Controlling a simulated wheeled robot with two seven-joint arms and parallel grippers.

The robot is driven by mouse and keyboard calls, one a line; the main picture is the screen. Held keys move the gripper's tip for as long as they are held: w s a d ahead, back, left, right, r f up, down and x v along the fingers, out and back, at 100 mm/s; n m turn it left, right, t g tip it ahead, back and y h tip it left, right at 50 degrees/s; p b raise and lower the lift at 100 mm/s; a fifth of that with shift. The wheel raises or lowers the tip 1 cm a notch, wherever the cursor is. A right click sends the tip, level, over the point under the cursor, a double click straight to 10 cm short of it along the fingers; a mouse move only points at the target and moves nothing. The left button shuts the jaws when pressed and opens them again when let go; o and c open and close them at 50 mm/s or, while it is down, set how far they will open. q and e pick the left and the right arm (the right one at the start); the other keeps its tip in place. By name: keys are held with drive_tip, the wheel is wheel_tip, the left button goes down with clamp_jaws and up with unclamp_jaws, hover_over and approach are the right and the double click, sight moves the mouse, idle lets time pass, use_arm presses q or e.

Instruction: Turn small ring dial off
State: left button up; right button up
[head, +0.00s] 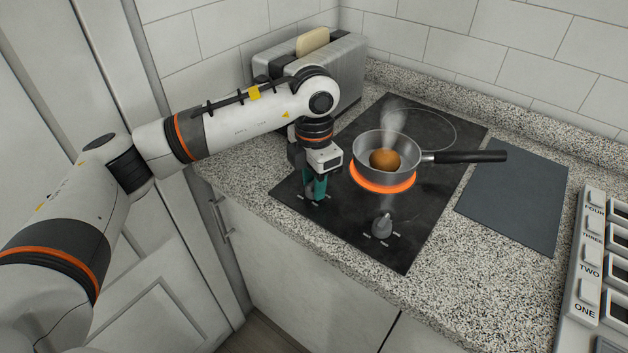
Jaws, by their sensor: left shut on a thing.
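The black cooktop (345,215) has a glowing orange ring (378,185) under a small pan, and a larger unlit ring outline (440,112) behind it. A grey dial (382,226) stands at the cooktop's front right with white marks around it. My left gripper (316,190) points down at the front left of the cooktop, its teal fingers shut on what appears to be the other dial. That dial is mostly hidden by the fingers, so I cannot tell its angle. White marks show on the glass near the fingertips. My right gripper is not in view.
The steaming pan (388,148) holds a round brown item (384,160), and its handle (470,157) points right. A toaster (345,60) with bread stands behind my left arm. A dark grey mat (515,203) and a numbered rack (590,265) are at the right.

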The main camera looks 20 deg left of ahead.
use_arm(q)
drive_tip(key=shift+r, duration=0.1)
drive_tip(key=o, duration=1)
drive_tip(key=shift+c, duration=0.2)
wheel_tip(320, 180, up, 12)
drive_tip(key=b, duration=0.1)
